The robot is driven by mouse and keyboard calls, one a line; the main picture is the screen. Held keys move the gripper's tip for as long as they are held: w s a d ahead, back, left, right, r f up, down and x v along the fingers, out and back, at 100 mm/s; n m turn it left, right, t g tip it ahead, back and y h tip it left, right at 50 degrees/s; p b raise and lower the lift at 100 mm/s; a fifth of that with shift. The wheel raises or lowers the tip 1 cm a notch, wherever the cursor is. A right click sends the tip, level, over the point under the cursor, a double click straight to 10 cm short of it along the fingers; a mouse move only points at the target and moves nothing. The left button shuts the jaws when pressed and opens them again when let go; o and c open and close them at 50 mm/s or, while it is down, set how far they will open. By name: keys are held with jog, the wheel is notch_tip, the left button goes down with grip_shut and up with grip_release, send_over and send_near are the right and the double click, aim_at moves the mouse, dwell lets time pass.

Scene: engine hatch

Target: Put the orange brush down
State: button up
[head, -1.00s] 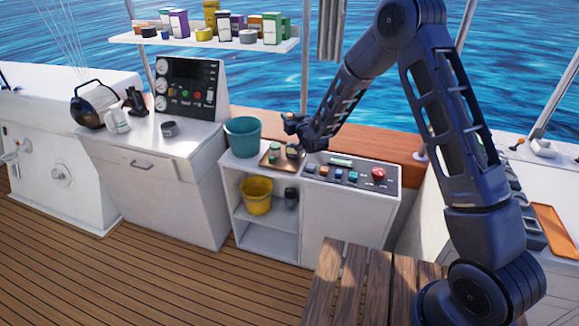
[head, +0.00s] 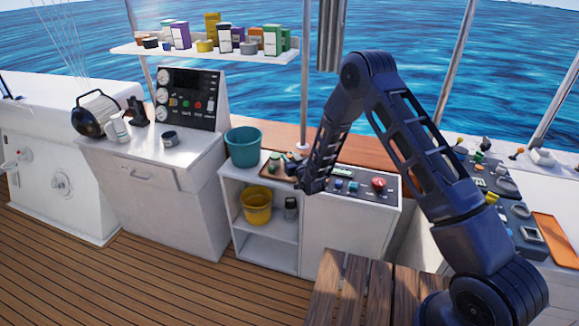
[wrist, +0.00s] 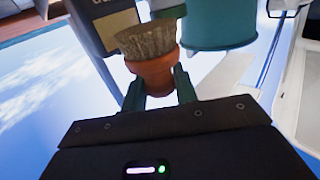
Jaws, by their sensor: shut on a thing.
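The orange brush (wrist: 155,72) is between the two fingers of my gripper (wrist: 158,88) in the wrist view. Its pale brown bristles point away from my gripper.
A teal bucket (head: 243,148) stands left of the tray. Small green-topped jars (head: 274,161) are by the tray. The button panel (head: 362,187) with a red knob lies to the right. A yellow bucket (head: 257,205) is on the shelf below. A loaded shelf (head: 205,50) hangs above.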

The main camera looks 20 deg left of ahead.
jog(key=shift+f, duration=2.2)
jog(key=shift+f, duration=0.15)
jog(key=o, duration=1)
jog(key=v, duration=1)
jog(key=shift+s+d, duration=0.15)
jog(key=shift+d, duration=0.25)
